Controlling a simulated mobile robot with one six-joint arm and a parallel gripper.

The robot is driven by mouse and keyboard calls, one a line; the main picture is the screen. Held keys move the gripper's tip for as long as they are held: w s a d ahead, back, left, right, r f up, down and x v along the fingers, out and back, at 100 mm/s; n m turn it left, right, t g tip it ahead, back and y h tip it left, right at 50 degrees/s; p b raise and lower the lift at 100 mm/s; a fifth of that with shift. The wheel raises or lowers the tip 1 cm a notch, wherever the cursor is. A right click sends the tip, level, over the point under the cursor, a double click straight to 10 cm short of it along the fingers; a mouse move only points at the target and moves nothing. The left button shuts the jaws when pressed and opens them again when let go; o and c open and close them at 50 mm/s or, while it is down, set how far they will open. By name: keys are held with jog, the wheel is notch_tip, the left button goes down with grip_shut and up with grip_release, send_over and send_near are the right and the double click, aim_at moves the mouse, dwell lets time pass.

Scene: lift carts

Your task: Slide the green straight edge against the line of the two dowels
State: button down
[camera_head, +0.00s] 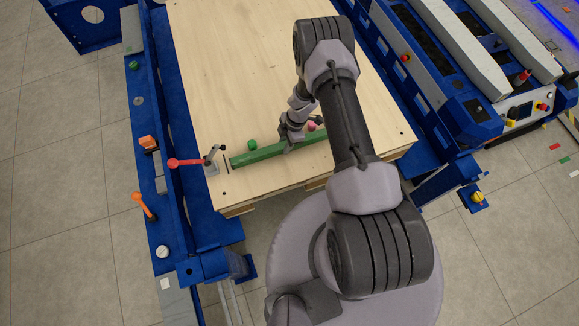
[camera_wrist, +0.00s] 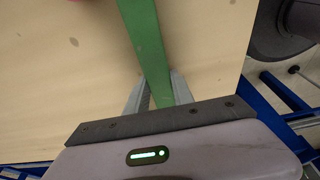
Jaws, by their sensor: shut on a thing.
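The green straight edge (camera_head: 262,153) lies along the front of the wooden board. My gripper (camera_head: 290,143) is shut on it, right of the middle of its visible length. In the wrist view, the fingers (camera_wrist: 160,95) sit on both sides of the straight edge (camera_wrist: 147,42). A green dowel (camera_head: 252,145) stands close behind the bar; I cannot tell if they touch. A pink dowel (camera_head: 311,125) stands behind the bar to the right of my gripper. In the wrist view, a pink patch (camera_wrist: 72,2) at the top edge is clearly apart from the bar. My arm hides the bar's right end.
The light wooden board (camera_head: 235,70) is bare behind the dowels. A red-handled clamp (camera_head: 190,162) stands at its front left corner, near the bar's left end. Blue cart frames (camera_head: 150,120) flank the board. An orange lever (camera_head: 143,204) is at left.

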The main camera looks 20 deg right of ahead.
jog(key=shift+w+b, duration=0.4)
jog(key=shift+w, duration=0.4)
jog(key=shift+s, duration=0.1)
jog(key=c, duration=1)
grip_release()
jog(key=p+v, duration=0.7)
jog(key=v, duration=1)
jog(key=shift+d+r+p, duration=0.1)
jog(key=shift+r+p, duration=0.05)
jog(key=shift+p, duration=0.25)
